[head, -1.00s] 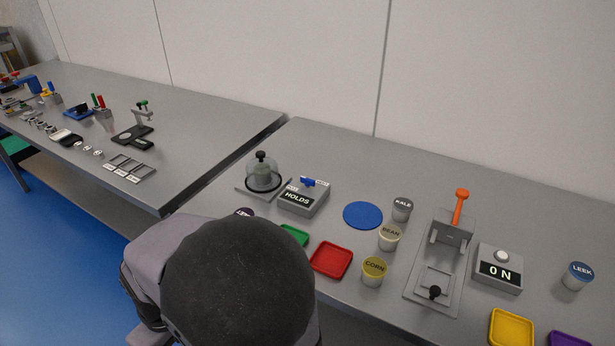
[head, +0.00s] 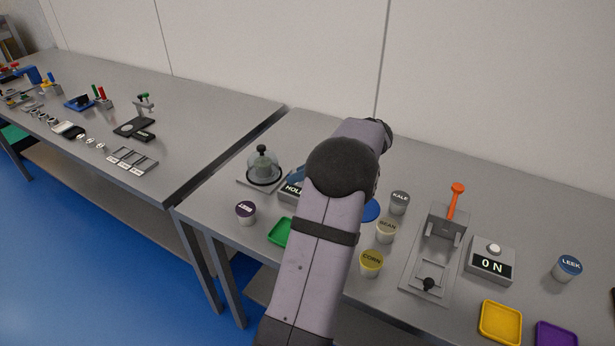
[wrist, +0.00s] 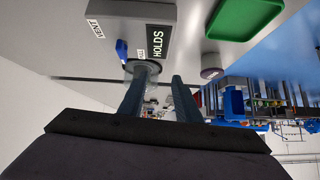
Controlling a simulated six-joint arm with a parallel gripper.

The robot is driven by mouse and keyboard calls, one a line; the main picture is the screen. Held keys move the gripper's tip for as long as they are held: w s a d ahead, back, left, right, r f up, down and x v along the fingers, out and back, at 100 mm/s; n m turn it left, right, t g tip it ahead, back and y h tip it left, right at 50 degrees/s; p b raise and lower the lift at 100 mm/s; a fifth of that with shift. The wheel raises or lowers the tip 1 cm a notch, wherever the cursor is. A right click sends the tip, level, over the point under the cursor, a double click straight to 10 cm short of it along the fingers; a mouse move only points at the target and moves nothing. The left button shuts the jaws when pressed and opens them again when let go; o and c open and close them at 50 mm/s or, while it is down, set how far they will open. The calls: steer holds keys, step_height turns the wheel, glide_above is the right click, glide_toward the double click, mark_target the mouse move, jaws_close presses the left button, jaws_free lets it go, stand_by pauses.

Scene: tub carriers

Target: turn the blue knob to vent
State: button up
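The blue knob (wrist: 121,50) is on a grey box (wrist: 140,12) whose black display reads HOLDS. In the wrist view a VENT label lies to one side of the knob and a smaller label to the other. My gripper (wrist: 158,78) has its two fingers apart with nothing held between them. The fingers appear beside the knob in the wrist view, not closed around it; their exact distance from it is unclear. In the head view my arm covers most of the grey box (head: 291,192) and hides the gripper.
A glass bell jar (head: 263,166) stands left of the box. A purple-lidded tub (head: 246,212) and a green tray (head: 281,232) are in front. Kale (head: 399,202), bean (head: 386,230) and corn (head: 371,263) tubs and an orange-handled press (head: 456,200) stand to the right.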

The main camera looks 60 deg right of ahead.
steer(key=s+d+f+t, duration=0.1)
steer(key=d, duration=0.1)
steer(key=s+d+t+b, duration=0.1)
steer(key=d, duration=0.1)
steer(key=s+d+f+t+b, duration=0.1)
steer(key=s+d, duration=0.1)
steer(key=shift+s+f+n+t, duration=0.1)
steer(key=shift+f+n+t, duration=0.2)
steer(key=shift+f, duration=0.05)
steer(key=shift+s+d+t, duration=0.3)
steer(key=shift+s+d, duration=0.1)
steer(key=shift+w, duration=0.6)
steer(key=shift+p+x, duration=1.1)
steer(key=shift+x, duration=2)
steer(key=shift+f, duration=0.2)
jaws_close()
